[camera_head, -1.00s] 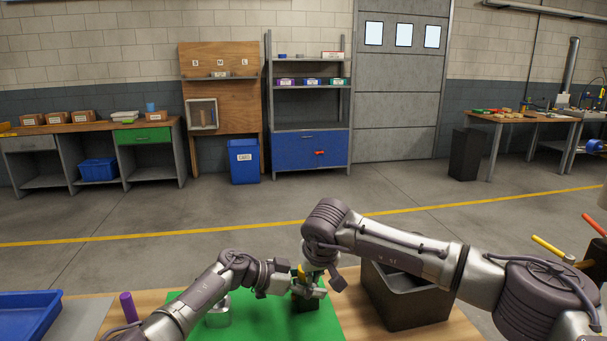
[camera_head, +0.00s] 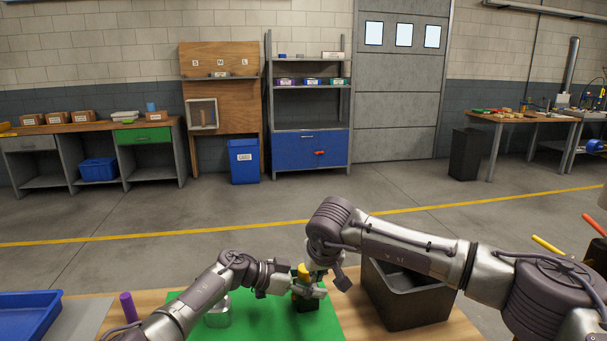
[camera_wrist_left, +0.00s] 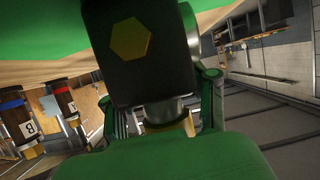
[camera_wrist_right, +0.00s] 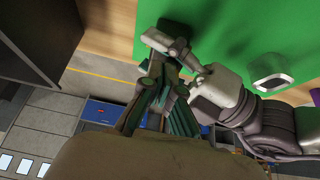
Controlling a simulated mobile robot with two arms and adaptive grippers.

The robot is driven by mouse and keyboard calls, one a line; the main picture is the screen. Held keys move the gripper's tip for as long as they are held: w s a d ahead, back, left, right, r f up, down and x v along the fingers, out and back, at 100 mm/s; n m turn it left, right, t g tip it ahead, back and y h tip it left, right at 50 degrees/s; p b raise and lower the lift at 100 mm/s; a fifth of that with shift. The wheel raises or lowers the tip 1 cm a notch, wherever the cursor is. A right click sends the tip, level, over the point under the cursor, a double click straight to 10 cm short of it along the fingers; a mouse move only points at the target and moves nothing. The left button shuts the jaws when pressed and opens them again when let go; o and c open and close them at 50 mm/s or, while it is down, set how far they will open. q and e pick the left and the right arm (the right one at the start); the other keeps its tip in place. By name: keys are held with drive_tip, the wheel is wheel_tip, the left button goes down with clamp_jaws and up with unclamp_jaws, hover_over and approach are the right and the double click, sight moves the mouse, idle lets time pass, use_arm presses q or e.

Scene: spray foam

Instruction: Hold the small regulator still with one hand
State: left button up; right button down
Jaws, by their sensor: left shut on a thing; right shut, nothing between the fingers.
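The small regulator (camera_head: 306,306) is a dark block with a yellow part on top, upright at the green mat. In the left wrist view the regulator (camera_wrist_left: 140,75) shows a yellow hexagon on its dark face and a silver neck. My left gripper (camera_head: 310,291) is shut on the regulator; its fingers (camera_wrist_left: 165,115) flank the silver neck. My right gripper (camera_head: 322,274) is just right of the regulator's top, shut and empty. Its fingers also show in the right wrist view (camera_wrist_right: 160,95). The arms partly hide the regulator, and contact with the right fingers is unclear.
The green mat (camera_head: 260,322) lies on the wooden table. A silver cylinder (camera_head: 217,312) stands on it at left. A dark open bin (camera_head: 405,305) stands close on the right. A blue tray (camera_head: 28,315) and a purple cylinder (camera_head: 129,307) are at far left.

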wheel_tip(320, 180, up, 6)
drive_tip(key=shift+f, duration=0.25)
wheel_tip(320, 180, down, 6)
drive_tip(key=a, duration=0.1)
drive_tip(key=shift+a, duration=0.3)
idle(0.7)
drive_tip(key=shift+w, duration=0.15)
idle(0.6)
drive_tip(key=shift+w+d, duration=0.1)
drive_tip(key=shift+d, duration=0.15)
idle(0.7)
